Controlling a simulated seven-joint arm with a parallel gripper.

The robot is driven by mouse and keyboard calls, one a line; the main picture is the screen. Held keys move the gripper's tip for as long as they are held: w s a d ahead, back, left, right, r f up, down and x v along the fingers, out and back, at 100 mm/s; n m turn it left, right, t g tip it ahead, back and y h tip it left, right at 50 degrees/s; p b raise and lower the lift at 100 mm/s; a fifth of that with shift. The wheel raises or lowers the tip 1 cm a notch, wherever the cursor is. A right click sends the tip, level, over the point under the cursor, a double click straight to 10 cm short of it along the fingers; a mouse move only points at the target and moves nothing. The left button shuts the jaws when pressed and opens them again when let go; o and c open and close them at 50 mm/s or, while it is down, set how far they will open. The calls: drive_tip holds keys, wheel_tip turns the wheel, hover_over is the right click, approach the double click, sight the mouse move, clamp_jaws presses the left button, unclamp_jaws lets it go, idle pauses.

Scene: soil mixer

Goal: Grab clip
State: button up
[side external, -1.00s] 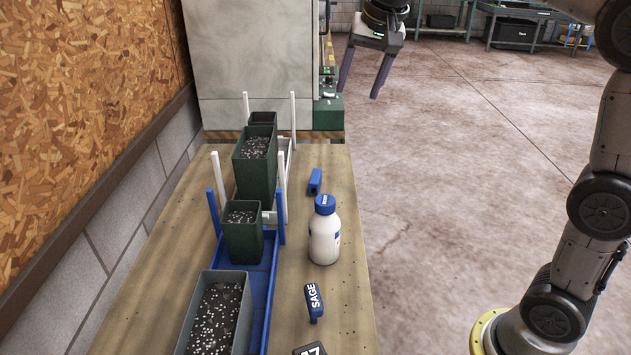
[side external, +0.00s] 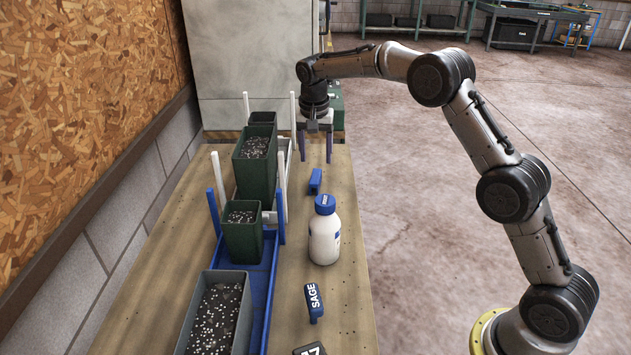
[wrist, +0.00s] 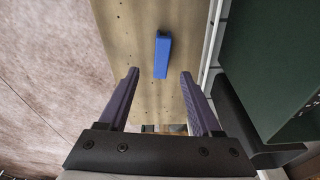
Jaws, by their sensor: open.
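A small blue clip (side external: 315,181) lies on the wooden table, right of the white rack and behind the white bottle. It also shows in the wrist view (wrist: 162,55), ahead of the fingertips and roughly centred between them. My gripper (side external: 315,158) points down above the far end of the table, a little beyond the clip. In the wrist view my gripper (wrist: 158,75) has its two purple fingers spread apart with nothing between them. It does not touch the clip.
A white bottle with a blue cap (side external: 324,232) stands nearer the camera. A SAGE tag (side external: 314,302) lies in front of it. Green planters with soil (side external: 254,170) stand left in racks with upright posts. A blue tray (side external: 257,285) holds more planters. The table's right strip is mostly clear.

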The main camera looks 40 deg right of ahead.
sight(315, 176)
drive_tip(key=f, duration=0.5)
drive_tip(key=w+f, duration=0.1)
drive_tip(key=f, duration=0.2)
drive_tip(key=shift+d+f, duration=0.15)
drive_tip(key=shift+d, duration=0.25)
clamp_jaws()
